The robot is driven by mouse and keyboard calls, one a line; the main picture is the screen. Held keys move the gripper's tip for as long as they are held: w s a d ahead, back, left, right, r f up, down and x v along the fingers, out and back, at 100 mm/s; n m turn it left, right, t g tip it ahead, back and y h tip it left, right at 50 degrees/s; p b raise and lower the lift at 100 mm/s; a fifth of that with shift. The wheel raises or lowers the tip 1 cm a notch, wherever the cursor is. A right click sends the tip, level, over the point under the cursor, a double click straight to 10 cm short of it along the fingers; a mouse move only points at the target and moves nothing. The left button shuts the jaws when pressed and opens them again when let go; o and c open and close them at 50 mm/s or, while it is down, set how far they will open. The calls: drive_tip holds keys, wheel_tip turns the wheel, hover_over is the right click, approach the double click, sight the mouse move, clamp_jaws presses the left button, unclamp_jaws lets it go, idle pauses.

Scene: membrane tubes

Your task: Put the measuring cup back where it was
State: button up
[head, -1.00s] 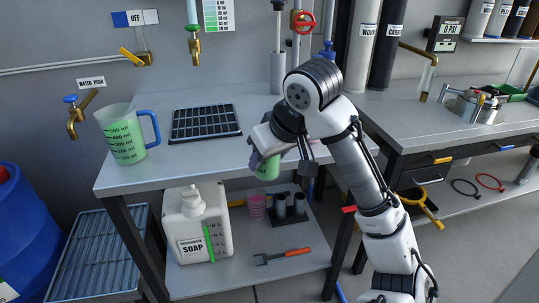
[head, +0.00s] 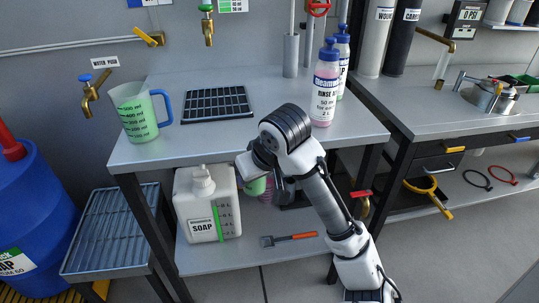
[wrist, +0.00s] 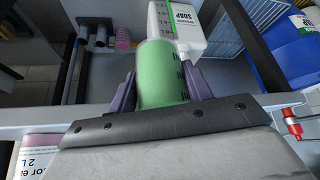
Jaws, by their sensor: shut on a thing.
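The small green measuring cup (head: 257,187) with dark marks is held by my gripper (head: 256,174) in front of the bench, below its top and above the lower shelf. The wrist view shows the cup (wrist: 163,75) between the two purple fingers of my gripper (wrist: 163,90), which are shut on its sides. My arm hides part of the cup in the head view. A larger clear jug (head: 140,115) with green liquid and a blue handle stands on the bench top.
A black grid tray (head: 216,104) and rinse bottles (head: 325,88) stand above.

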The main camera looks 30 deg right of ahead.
drive_tip(key=w+a+f, duration=0.3)
drive_tip(key=a+f, duration=0.4)
drive_tip(key=f, duration=0.6)
drive_tip(key=w+a+f, duration=0.4)
drive_tip(key=a+f, duration=0.2)
drive_tip(key=f, duration=0.8)
drive_tip(key=w+a+f+m, duration=0.1)
drive_tip(key=w+a+f, duration=0.3)
drive_tip(key=f, duration=1)
drive_tip(key=a, duration=0.3)
drive_tip(key=shift+a+h, duration=0.3)
drive_tip(key=shift+a, duration=0.05)
drive_tip(key=shift+s+a+f, duration=0.1)
drive_tip(key=shift+f, duration=0.05)
